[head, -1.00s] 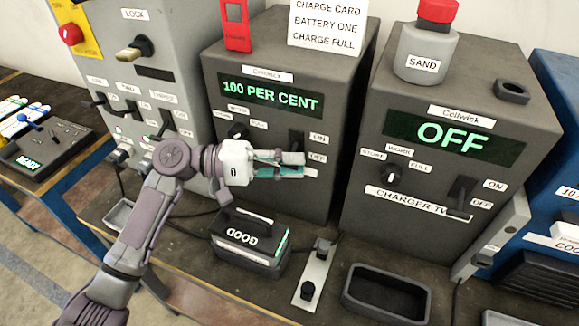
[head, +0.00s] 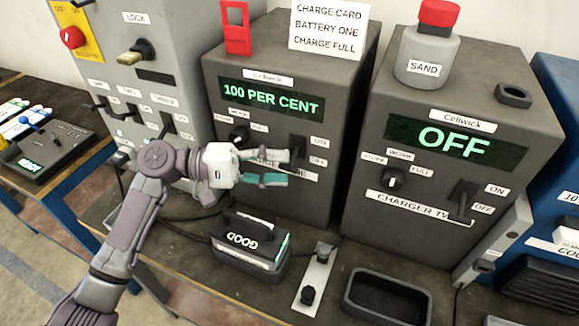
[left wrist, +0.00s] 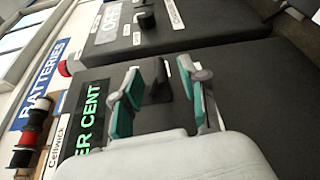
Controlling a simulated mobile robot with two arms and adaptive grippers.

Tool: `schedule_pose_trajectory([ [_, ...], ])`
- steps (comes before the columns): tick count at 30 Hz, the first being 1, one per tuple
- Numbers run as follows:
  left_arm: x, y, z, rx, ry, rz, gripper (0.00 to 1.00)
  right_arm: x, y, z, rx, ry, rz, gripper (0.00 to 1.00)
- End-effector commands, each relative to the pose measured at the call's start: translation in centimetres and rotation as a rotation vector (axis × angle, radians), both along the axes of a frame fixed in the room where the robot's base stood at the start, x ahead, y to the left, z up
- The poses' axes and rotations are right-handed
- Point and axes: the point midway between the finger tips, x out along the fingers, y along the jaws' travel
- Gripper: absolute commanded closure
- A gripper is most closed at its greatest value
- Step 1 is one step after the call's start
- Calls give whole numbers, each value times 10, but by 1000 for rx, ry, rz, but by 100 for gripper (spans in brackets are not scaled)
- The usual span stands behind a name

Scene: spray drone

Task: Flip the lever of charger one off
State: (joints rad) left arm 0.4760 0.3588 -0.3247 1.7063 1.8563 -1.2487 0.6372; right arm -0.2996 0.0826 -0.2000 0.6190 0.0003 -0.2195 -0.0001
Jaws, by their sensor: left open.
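Charger one (head: 270,190) is the dark grey box in the middle of the head view; its green display (head: 271,98) reads 100 PER CENT. Its dark lever (head: 298,144) sits beside the ON and OFF labels, partly hidden by a fingertip, so its exact position is hard to tell. My left gripper (head: 285,167) is open and empty in front of the charger, just below and left of the lever. In the left wrist view, the open teal-padded fingers (left wrist: 163,98) have the dark lever (left wrist: 158,82) showing between them, beyond the tips.
Charger two (head: 400,235) at the right has its display on OFF and its lever (head: 463,199) down. A battery marked GOOD (head: 250,242) stands below my gripper. A black tray (head: 387,296) and a metal plate (head: 315,280) with a dark knob are on the bench.

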Motion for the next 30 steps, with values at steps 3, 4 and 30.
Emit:
schedule_pose_trajectory([
  [3, 1, 28, 0, 3, 1, 4, 57, 0, 1, 0, 1, 0, 0, 60],
  [4, 0, 35, 1, 3, 1, 3, 57, 0, 1, 0, 1, 0, 0, 60],
  [30, 0, 90, 4, 1, 1, -1, 57, 0, 2, 0, 2, -1, -1, 60],
])
